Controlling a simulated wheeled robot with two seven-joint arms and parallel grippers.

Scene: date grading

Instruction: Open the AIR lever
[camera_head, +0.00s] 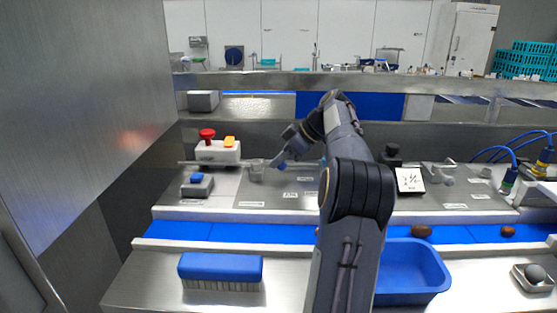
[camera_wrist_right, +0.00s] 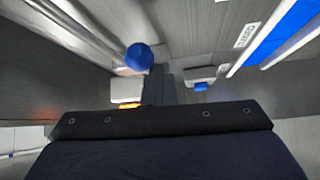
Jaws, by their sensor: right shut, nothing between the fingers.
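My right arm rises up the middle of the head view and bends left, with its gripper (camera_head: 277,161) low over the steel panel. In the right wrist view the dark fingers (camera_wrist_right: 163,82) are shut with nothing between them. A round blue knob (camera_wrist_right: 138,56), which may be the lever's end, shows just beside the fingers in that view; I cannot tell if they touch. A grey fitting (camera_head: 256,171) on the panel is just left of the gripper in the head view. The AIR label cannot be read. My left gripper is out of view.
A white box with a red button (camera_head: 207,134) and an orange button (camera_head: 229,141) stands left of the gripper. A blue-button box (camera_head: 197,184) is nearer. In front are a blue belt (camera_head: 255,232), a brush (camera_head: 220,267) and a blue bin (camera_head: 412,270).

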